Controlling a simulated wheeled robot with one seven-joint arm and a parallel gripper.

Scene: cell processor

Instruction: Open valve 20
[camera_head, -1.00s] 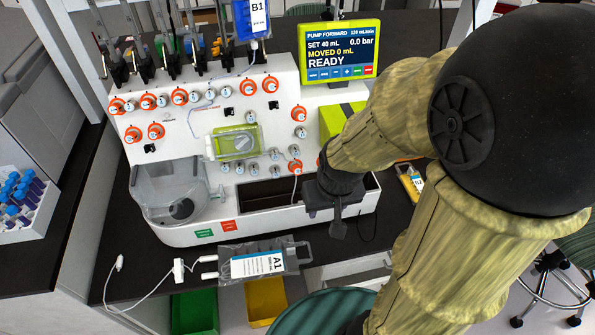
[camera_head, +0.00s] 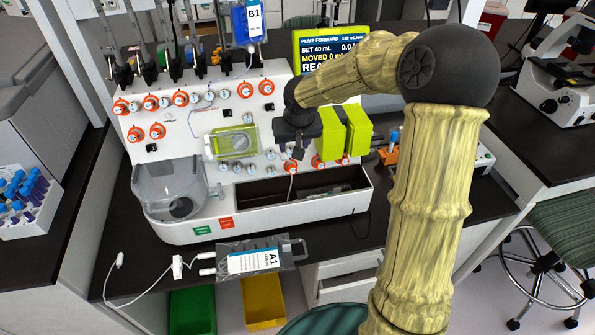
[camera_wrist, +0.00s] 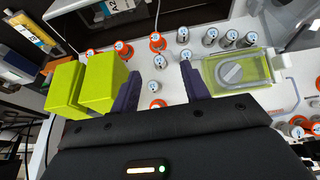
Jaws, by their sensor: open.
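The white cell processor panel (camera_head: 140,185) carries several round numbered valves, some with orange collars and some grey. The numbers are too small to read, so I cannot tell which is valve 20. My gripper (camera_head: 297,150) is in front of the right part of the panel and hides valves behind it. In the wrist view my gripper (camera_wrist: 160,71) is open, its two dark fingers pointing at the panel. A grey valve (camera_wrist: 154,87) also shows between the fingers. I cannot tell whether either is touched.
Two yellow-green blocks (camera_head: 345,135) stick out right of my gripper; they are close to my left finger in the wrist view. A clear green-framed cassette (camera_head: 233,142) is left. Bag A1 (camera_head: 255,260) lies at the front edge. The pump screen (camera_head: 312,50) is partly covered by my arm.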

